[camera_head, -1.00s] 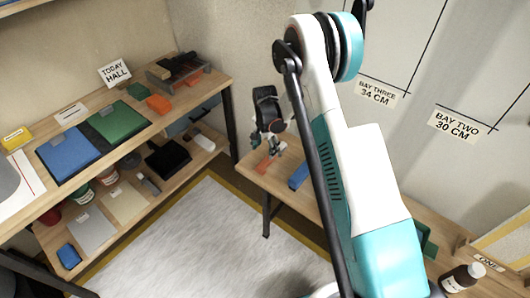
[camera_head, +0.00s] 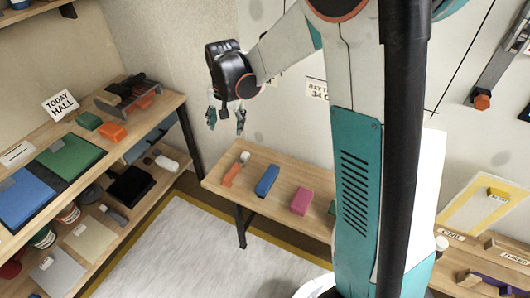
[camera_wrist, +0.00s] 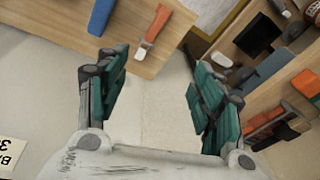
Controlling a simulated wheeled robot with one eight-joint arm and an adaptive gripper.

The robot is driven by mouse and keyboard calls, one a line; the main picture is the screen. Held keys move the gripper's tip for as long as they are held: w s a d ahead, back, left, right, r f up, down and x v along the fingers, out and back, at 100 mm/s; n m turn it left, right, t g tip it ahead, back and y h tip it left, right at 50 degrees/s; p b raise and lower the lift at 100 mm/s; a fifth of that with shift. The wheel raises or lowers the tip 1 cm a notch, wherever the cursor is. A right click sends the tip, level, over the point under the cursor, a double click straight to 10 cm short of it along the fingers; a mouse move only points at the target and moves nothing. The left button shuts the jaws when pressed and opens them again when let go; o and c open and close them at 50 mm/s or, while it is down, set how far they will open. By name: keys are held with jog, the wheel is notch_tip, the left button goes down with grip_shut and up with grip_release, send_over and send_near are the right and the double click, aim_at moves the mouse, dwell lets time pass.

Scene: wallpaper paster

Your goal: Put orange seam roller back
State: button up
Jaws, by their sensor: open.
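The orange seam roller (camera_head: 232,174) appears to be the orange-handled tool lying at the left end of the wooden bench (camera_head: 283,216), with a pale end toward the wall. It also shows in the wrist view, its orange handle (camera_wrist: 157,24) near the bench edge. My gripper (camera_head: 225,123) is open and empty, raised above and slightly left of it, clear of the bench. In the wrist view the open fingers (camera_wrist: 152,82) have nothing between them but pale background.
A blue block (camera_head: 267,181) and a pink block (camera_head: 302,201) lie right of the roller. The left shelf (camera_head: 171,104) carries an orange block (camera_head: 112,132), a green mat (camera_head: 70,157) and a dark tool holder (camera_head: 128,98). Pale floor (camera_head: 185,250) is open between shelf and bench.

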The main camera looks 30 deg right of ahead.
jog(key=s+r+n+t, duration=0.1)
jog(key=s+r, duration=0.3)
jog(key=s, duration=0.5)
jog(key=s+r+n+t, duration=0.2)
jog(key=s+r+n, duration=0.1)
jog(key=s, duration=0.6)
jog(key=s+r+n+t, duration=0.1)
jog(key=s+r+n, duration=0.2)
jog(key=s, duration=0.6)
jog(key=shift+r+t, duration=0.4)
jog(key=shift+r, duration=0.4)
